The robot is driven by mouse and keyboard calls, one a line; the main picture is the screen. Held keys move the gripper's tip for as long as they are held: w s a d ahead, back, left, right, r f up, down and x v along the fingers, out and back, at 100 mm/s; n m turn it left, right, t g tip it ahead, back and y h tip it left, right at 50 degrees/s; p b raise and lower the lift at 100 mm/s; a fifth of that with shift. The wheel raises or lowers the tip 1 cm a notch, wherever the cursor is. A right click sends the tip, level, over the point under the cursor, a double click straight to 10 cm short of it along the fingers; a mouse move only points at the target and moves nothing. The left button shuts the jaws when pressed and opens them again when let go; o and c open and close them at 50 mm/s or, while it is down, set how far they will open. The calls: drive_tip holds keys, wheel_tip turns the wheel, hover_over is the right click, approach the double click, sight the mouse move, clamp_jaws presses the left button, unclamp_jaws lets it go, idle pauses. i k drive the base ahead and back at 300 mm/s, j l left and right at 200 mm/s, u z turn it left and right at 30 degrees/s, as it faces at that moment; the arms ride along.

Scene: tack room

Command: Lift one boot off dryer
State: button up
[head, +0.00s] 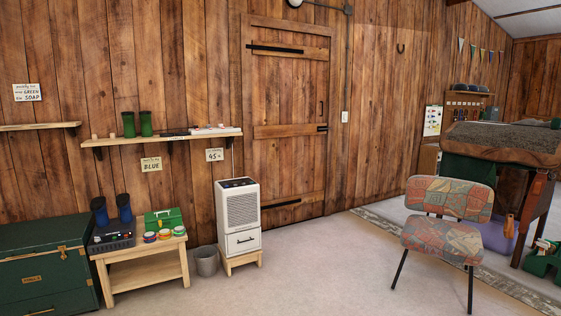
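Two dark blue boots, a left one (99,211) and a right one (124,208), stand side by side on the dryer (112,239). The dryer is a low black box with small lights or knobs on its front. It rests at the left end of a low wooden bench (147,274). The boots are small in the head view, and I cannot tell how they sit on the dryer. My gripper is not in view.
A green box (163,217) and several small coloured tins share the bench. A green trunk (45,265) stands left, a grey bin (206,262) and white dehumidifier (238,215) right. A wall shelf (160,138) hangs above. A patterned chair (447,222) stands right; the middle floor is clear.

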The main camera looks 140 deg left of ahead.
sight(98, 205)
drive_tip(key=u, duration=5.3)
